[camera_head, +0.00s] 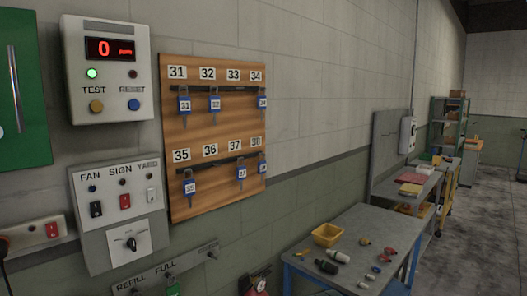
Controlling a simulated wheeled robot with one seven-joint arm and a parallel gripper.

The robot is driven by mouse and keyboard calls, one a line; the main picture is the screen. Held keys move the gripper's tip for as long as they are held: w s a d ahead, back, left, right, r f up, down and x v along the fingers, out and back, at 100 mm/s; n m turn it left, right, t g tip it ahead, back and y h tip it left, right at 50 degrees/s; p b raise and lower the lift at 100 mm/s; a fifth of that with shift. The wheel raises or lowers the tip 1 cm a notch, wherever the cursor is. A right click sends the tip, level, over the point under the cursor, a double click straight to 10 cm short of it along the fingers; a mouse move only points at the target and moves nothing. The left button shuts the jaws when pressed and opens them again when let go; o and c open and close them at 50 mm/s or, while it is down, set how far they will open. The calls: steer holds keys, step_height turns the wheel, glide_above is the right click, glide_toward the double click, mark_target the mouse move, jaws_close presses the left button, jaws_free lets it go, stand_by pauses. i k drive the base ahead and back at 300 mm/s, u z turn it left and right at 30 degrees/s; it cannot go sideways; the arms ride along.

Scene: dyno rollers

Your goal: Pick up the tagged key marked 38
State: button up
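A wooden key board (215,130) hangs on the wall left of the middle in the head view, with two dark hook rails. The number label 38 (256,142) is at the right end of its lower row. Under it a blue-tagged key (262,167) hangs at the board's right edge; its tag is seen at a slant and its number is too small to read. Another blue-tagged key (241,173) hangs just left of it, under 37. A blue-tagged key (190,187) hangs under 35. No tag shows under 36. My gripper is not in view.
Tagged keys also hang under 31, 32 and 34. A gas display box (107,70) and switch panel (120,200) are left of the board. A grey-topped bench (365,225) with a yellow bin (327,234) stands lower right. Open floor lies at right.

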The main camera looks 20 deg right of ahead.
mark_target(261, 166)
steer(key=z, duration=0.4)
steer(key=i, duration=1.55)
steer(key=z, duration=0.3)
